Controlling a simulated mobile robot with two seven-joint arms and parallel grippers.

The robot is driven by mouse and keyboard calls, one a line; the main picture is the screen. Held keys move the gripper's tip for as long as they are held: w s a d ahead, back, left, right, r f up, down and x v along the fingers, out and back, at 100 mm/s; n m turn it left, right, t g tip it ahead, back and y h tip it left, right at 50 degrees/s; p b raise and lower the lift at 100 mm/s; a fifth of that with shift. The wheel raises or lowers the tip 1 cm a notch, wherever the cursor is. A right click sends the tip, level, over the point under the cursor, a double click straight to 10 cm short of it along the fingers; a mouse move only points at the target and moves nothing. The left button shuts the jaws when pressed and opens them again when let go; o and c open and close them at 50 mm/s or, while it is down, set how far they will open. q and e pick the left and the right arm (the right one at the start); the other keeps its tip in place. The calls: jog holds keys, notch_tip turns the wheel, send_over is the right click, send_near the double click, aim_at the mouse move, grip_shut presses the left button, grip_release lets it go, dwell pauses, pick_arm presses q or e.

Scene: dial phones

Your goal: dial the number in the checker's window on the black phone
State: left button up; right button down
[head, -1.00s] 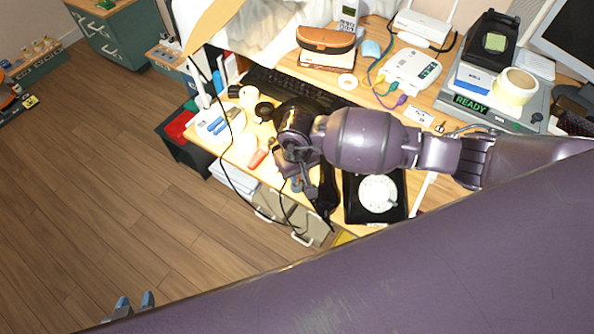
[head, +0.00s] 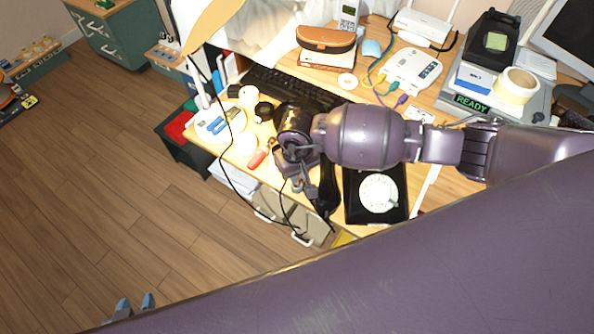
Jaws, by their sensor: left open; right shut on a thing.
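The black phone (head: 352,211) lies at the desk's front edge in the head view, with its white round dial (head: 379,192) uncovered. A black handset (head: 329,196) is off the phone, just left of it. My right gripper (head: 303,190) appears shut on the handset; its arm hides much of the grip. The checker (head: 537,113) is the grey device at the right, and its lit window (head: 471,103) reads READY. I can make out no number there. My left gripper (head: 134,302) is open and empty at the lower left, over the floor, far from the phone.
A tape roll (head: 517,84) rests on the checker. A black keyboard (head: 262,83), a white adapter with coloured cables (head: 413,70) and a brown case (head: 326,38) lie behind my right arm. A lamp cord hangs at the desk's left.

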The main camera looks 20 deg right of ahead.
pick_arm(q)
jog(key=shift+s+f+b, duration=0.2)
jog(key=shift+f+b, duration=0.2)
jog(key=shift+f, duration=0.2)
jog(key=shift+s+f+b, duration=0.2)
jog(key=shift+f+b, duration=0.15)
jog(key=shift+f, duration=0.2)
pick_arm(e)
jog(key=shift+f, duration=1.3)
jog(key=c, duration=1)
grip_release()
pick_arm(q)
jog(key=shift+r, duration=0.1)
pick_arm(e)
notch_tip(320, 180, up, 4)
jog(key=shift+w+r+p, duration=0.1)
jog(key=shift+r+p, duration=0.05)
jog(key=shift+p, duration=0.25)
notch_tip(320, 180, up, 5)
jog(key=shift+r+p, duration=0.15)
jog(key=shift+p, duration=0.15)
jog(key=shift+r, duration=0.55)
pick_arm(q)
jog(key=shift+w+r, duration=0.15)
jog(key=shift+r, duration=0.4)
jog(key=shift+w+r, duration=0.15)
jog(key=shift+r, duration=0.4)
pick_arm(e)
jog(key=shift+r, duration=0.1)
